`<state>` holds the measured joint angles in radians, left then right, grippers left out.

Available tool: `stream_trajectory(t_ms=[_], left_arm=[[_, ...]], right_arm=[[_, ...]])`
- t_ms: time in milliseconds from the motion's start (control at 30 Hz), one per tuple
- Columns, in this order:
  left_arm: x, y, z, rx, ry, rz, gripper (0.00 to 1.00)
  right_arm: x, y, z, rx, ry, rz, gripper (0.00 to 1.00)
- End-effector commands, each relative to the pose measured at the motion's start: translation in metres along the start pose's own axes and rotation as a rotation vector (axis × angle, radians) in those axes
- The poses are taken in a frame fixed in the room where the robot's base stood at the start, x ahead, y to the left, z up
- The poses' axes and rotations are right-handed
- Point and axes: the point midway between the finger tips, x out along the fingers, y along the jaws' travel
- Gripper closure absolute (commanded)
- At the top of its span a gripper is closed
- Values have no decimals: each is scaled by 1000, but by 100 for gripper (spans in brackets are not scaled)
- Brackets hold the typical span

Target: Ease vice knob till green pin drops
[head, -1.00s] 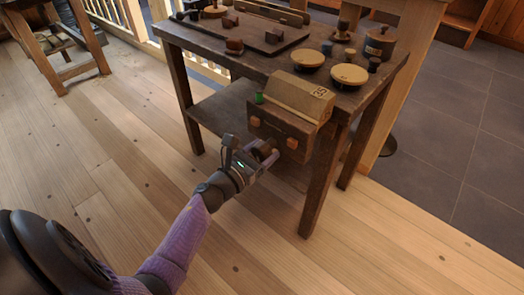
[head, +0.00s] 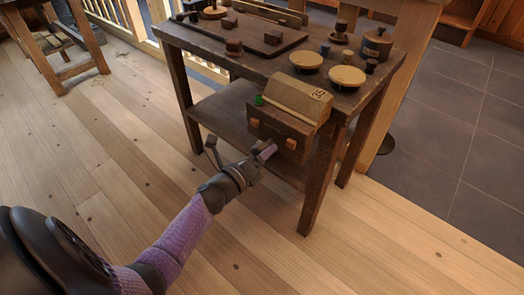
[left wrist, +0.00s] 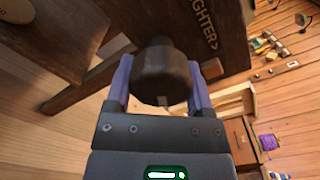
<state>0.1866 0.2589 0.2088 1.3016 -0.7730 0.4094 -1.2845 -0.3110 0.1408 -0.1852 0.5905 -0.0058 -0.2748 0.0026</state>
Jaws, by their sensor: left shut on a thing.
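The vice (head: 272,128) is a dark wooden block with orange square pieces on the front edge of the workbench. The small green pin (head: 259,100) stands at its upper left corner. A pale wooden block with a dark marking (head: 298,98) sits at the top of the vice. My left gripper (head: 266,151) is at the vice front. In the left wrist view its purple fingers are shut on the dark round knob (left wrist: 162,75), one on each side. The lettering ending "GHTER>" (left wrist: 203,20) shows on the wood beside it. My right gripper is not in view.
The workbench (head: 185,42) carries pale round-topped spools (head: 347,76), a lidded pot (head: 378,43) and a dark board with small blocks (head: 262,37). Its legs flank the vice. A lower shelf (head: 222,112) lies behind my gripper. The floor in front is clear.

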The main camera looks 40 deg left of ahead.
Motion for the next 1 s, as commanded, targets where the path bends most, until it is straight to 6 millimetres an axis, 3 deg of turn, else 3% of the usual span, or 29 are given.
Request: stream_trajectory(t_ms=[1000], left_arm=[[2,-7,5,-961,-2,-7,91]], right_arm=[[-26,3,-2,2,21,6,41]])
